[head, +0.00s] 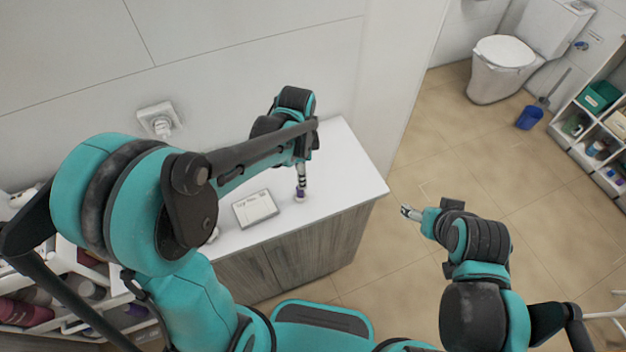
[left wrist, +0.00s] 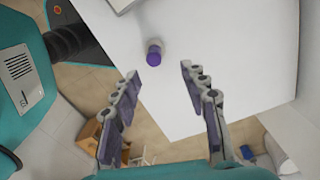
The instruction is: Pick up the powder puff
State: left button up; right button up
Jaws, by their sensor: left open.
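A small upright piece with a purple top and a pale lower part (left wrist: 154,54) stands on the white counter; I take it to be the powder puff. In the head view it shows small at the tip of my left gripper (head: 301,177). In the left wrist view my left gripper (left wrist: 160,74) is open, with its two purple-padded fingers apart. The piece lies just beyond the fingertips, roughly in line with the gap, and is not held. My right gripper (head: 406,212) is out over the floor, away from the counter, too small to read.
A flat white box with print (head: 255,209) lies on the counter (head: 345,165) left of the piece. A wall fixture (head: 159,119) is behind. Shelves with bottles stand at lower left. The floor right of the counter is clear, with a toilet (head: 502,68) and blue bucket (head: 529,118) beyond.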

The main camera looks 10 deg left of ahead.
aim_at(300, 193)
pick_arm(q)
jog(key=f, duration=0.2)
jog(key=f+b, duration=0.1)
jog(key=f, duration=0.2)
jog(key=s+f+b, duration=0.1)
jog(key=f, duration=0.1)
jog(key=shift+a+f, duration=0.2)
jog(key=shift+f, duration=0.15)
grip_shut()
